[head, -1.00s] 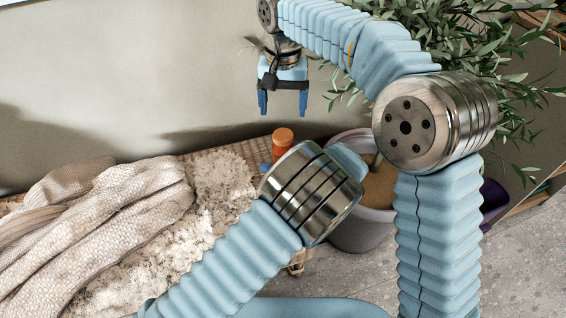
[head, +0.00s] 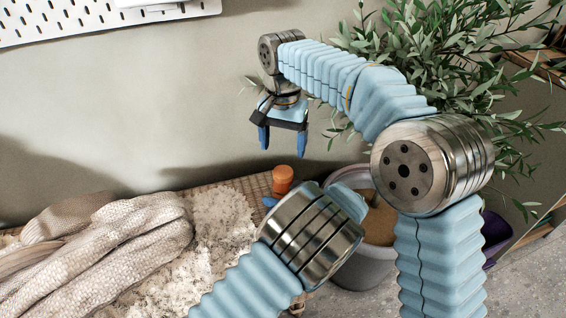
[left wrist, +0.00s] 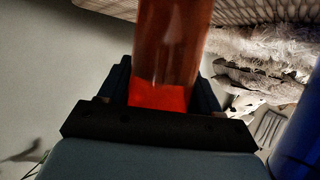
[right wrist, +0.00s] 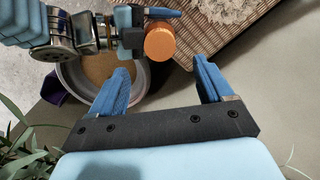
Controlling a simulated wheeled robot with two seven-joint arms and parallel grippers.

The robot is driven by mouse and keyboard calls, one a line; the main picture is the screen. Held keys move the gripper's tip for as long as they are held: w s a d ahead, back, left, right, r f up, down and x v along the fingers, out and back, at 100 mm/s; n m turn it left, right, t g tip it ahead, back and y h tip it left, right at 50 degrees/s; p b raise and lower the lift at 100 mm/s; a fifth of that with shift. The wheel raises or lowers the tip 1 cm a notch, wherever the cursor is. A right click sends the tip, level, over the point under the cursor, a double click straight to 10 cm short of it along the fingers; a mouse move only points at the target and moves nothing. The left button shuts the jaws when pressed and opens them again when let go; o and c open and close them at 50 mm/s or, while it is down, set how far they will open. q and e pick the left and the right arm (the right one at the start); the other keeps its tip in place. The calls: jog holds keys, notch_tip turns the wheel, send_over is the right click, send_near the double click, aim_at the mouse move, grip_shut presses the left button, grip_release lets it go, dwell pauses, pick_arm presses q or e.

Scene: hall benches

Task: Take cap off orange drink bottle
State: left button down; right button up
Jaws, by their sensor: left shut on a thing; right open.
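The orange drink bottle stands at the back edge of the woven bench, with its orange cap (head: 283,174) on top in the head view. The cap shows from above in the right wrist view (right wrist: 160,41). My left gripper (head: 272,201) is shut on the bottle; its wrist hides most of the lower bottle in the head view. In the left wrist view the reddish bottle (left wrist: 170,40) sits between the fingers. My right gripper (head: 283,145) is open and empty above the cap. In the right wrist view its fingers (right wrist: 162,72) point toward the cap, apart from it.
The woven bench (head: 258,185) holds a fluffy pale rug (head: 222,220) and a knitted blanket (head: 115,235) on the left. A plant pot (head: 360,268) and leafy branches (head: 430,50) are at the right. The wall is behind; a pegboard (head: 100,18) hangs upper left.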

aim_at(283, 172)
jog(key=m, duration=1.5)
jog(key=shift+m, duration=0.3)
jog(key=m, duration=0.3)
jog(key=shift+m, duration=0.3)
jog(key=shift+f, duration=0.25)
notch_tip(283, 172, down, 8)
jog(key=shift+r, duration=0.25)
